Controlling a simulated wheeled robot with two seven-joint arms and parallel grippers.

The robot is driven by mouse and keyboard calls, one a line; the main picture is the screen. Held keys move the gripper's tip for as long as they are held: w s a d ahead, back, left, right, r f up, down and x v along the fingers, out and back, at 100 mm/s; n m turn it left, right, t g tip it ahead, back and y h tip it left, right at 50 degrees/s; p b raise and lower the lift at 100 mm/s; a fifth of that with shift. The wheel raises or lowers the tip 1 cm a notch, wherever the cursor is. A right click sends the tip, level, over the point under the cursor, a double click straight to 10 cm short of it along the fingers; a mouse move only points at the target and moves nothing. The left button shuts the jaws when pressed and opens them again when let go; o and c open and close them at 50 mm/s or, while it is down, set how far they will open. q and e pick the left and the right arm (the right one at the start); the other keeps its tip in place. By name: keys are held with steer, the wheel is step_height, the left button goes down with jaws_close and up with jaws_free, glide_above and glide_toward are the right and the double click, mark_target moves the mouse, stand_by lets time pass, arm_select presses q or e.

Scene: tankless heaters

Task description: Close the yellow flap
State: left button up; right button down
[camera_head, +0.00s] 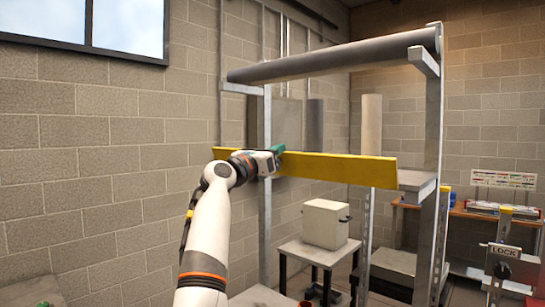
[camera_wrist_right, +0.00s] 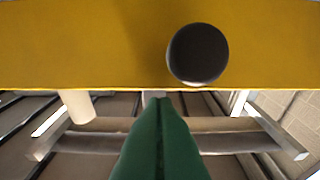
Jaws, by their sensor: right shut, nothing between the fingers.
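The yellow flap (camera_head: 335,167) is a long, narrow panel running across the metal rack in the head view, with its broad face toward me. It also fills the top of the right wrist view (camera_wrist_right: 90,45). My right gripper (camera_head: 277,150) is at the flap's upper edge, left of its middle, and hides part of it. Its green fingers (camera_wrist_right: 158,105) are shut with nothing between them. In the wrist view their tips reach the flap's edge; I cannot tell whether they touch it. My left gripper is not in view.
A dark round disc (camera_wrist_right: 198,54) shows against the flap. A grey roller (camera_head: 330,58) spans the rack's top, above the flap. A metal post (camera_head: 432,150) stands at right. A white box (camera_head: 325,224) sits on a small table below. A brick wall (camera_head: 90,160) is at left.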

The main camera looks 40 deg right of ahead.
steer(key=shift+r+x, duration=0.2)
steer(key=shift+x, duration=1)
steer(key=shift+a, duration=0.1)
stand_by(0.5)
